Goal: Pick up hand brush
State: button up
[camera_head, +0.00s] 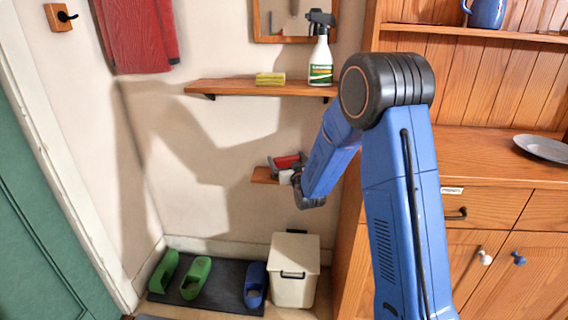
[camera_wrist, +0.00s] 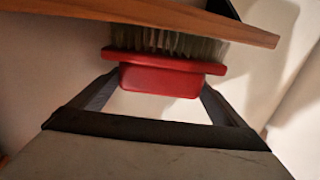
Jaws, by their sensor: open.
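The hand brush (camera_head: 288,161) has a red body and is at the small lower wall shelf (camera_head: 263,176). In the wrist view, the red brush (camera_wrist: 162,78) shows its grey bristles pointing towards the wooden shelf edge (camera_wrist: 150,14). My gripper (camera_head: 284,170) is at the brush, and my blue arm reaches down to it from the right. In the wrist view, the dark fingers of my gripper (camera_wrist: 155,92) are spread, one on each side of the red body. I cannot tell whether they touch it. Part of the brush and shelf is hidden by my wrist in the head view.
An upper shelf (camera_head: 225,88) with a sponge (camera_head: 270,79) and a spray bottle (camera_head: 320,60) is above. A wooden cabinet (camera_head: 500,220) stands to the right. A white bin (camera_head: 295,262) and a shoe mat (camera_head: 225,276) are below.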

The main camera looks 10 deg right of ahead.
jog(key=shift+w, duration=0.1)
jog(key=c, duration=0.9)
jog(key=shift+o, duration=0.2)
